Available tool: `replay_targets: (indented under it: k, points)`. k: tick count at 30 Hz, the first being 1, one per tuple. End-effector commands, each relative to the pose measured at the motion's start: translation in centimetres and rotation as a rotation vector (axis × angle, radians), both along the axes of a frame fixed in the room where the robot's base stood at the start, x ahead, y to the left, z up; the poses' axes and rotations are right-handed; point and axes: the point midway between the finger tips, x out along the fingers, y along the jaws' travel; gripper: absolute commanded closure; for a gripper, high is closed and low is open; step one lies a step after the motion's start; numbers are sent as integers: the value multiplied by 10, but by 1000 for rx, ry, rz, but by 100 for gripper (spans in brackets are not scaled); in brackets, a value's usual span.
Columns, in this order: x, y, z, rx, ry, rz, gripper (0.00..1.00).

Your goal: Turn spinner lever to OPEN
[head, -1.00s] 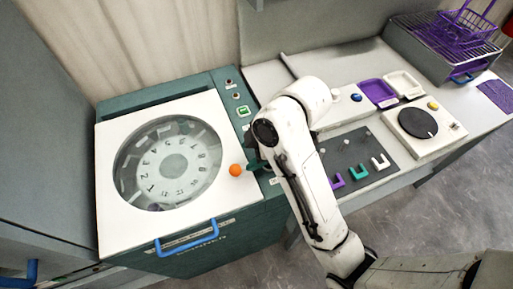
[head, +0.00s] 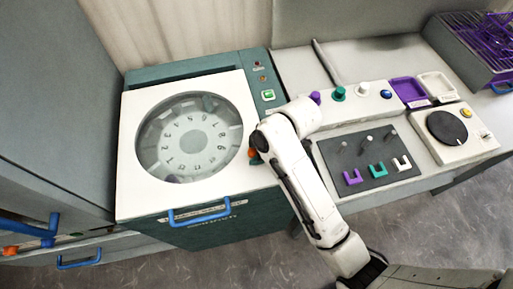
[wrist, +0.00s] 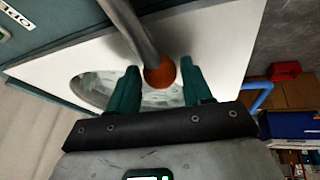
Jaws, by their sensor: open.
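The spinner is a green cabinet with a white lid (head: 135,190) and a round window showing a numbered rotor. Its lever has a grey rod (wrist: 133,27) and an orange ball knob (wrist: 160,72); the knob (head: 252,153) also shows at the lid's right edge in the head view, partly hidden by my gripper. My gripper (wrist: 160,67) is open, with its green fingers on either side of the knob. I cannot tell whether they touch it. A label reading "OPE", cut off by the frame edge (wrist: 14,20), is on the green panel in the wrist view.
A blue handle (head: 200,213) is on the spinner's front. To the right is a bench with a dark plate (head: 370,155) holding coloured U-shaped pieces, purple and white trays, and a round black dial unit (head: 447,128). A grey cabinet (head: 50,120) stands at left.

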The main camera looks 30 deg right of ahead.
Motion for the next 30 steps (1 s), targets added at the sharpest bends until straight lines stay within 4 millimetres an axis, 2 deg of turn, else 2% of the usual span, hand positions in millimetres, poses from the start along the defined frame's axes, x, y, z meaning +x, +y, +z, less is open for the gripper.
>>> replay_targets:
  k: [4, 19, 30]
  points:
    - [0, 0, 0, 0, 0, 0, 52]
    - [0, 0, 0, 0, 0, 0, 100]
    - [6, -1, 0, -1, -1, -10, 100]
